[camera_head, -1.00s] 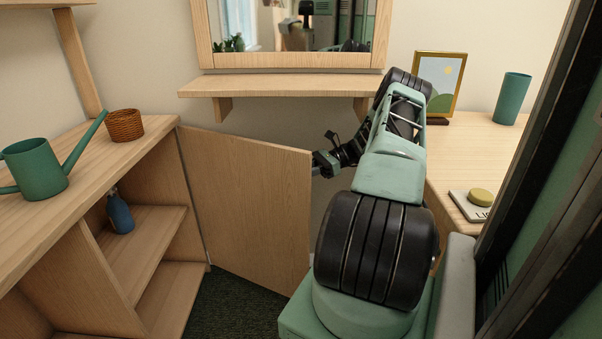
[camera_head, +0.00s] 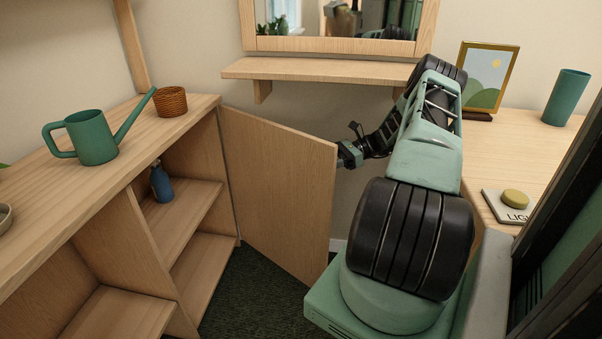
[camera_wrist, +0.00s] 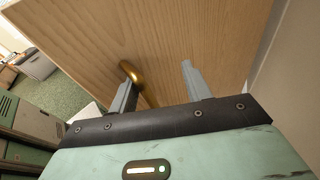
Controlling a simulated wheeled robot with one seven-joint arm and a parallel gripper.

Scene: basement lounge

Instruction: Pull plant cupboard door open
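The plant cupboard door (camera_head: 280,190) is a plain light wood panel. It stands swung well out from the cupboard (camera_head: 190,115), hinged at the cupboard's right end, with the shelves showing. My gripper (camera_head: 347,154) is at the door's free edge, on its far side, partly hidden. In the wrist view the door (camera_wrist: 190,35) fills the top, with a curved brass handle (camera_wrist: 130,72) on it. My gripper (camera_wrist: 158,76) has its fingers apart. The handle is by the left finger and partly runs into the gap; I cannot tell whether they touch.
A green watering can (camera_head: 92,137) and a woven pot (camera_head: 171,101) stand on the cupboard top. A blue bottle (camera_head: 161,183) is on a shelf inside. A wall shelf (camera_head: 320,70) is behind the door. A side table (camera_head: 500,150) is at the right. Dark carpet (camera_head: 255,300) lies below.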

